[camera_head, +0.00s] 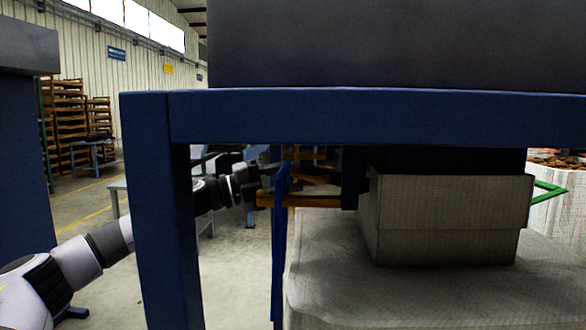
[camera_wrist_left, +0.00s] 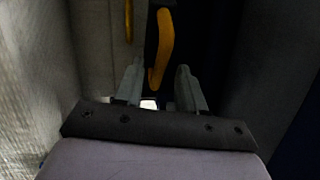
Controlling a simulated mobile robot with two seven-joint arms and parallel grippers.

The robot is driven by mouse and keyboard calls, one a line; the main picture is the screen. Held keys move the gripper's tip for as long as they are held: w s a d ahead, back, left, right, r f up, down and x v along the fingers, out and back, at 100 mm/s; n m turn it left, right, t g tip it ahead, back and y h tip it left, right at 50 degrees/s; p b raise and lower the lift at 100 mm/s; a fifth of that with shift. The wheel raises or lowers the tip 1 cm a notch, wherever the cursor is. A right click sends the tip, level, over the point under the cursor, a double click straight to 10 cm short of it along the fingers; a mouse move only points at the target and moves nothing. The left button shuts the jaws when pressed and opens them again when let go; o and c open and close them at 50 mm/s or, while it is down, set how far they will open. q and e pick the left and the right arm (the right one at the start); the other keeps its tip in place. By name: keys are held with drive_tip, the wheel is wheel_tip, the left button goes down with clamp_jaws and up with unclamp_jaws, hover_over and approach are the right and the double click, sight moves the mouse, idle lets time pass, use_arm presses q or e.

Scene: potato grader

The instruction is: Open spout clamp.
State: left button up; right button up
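The spout clamp shows an orange-yellow lever (camera_head: 310,201) in the head view, on the left of the beige spout (camera_head: 450,205). In the left wrist view the curved yellow lever (camera_wrist_left: 164,45) hangs down, its lower end appearing between the two fingers. My left gripper (camera_wrist_left: 158,75) is open, with a gap showing on each side of the lever. In the head view my left gripper (camera_head: 256,186) reaches behind the blue post to the lever's left end; its fingers are small and dark there. My right gripper is not in view.
A blue frame (camera_head: 380,118) crosses in front, its post (camera_head: 162,220) standing before my left arm. A pale bulk bag (camera_head: 400,290) lies below the spout. A thin blue upright (camera_head: 280,240) stands close to the gripper. A green bracket (camera_head: 550,190) sticks out at right.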

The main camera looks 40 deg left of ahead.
use_arm(q)
drive_tip(key=shift+w+d, duration=0.35)
drive_tip(key=shift+w, duration=0.15)
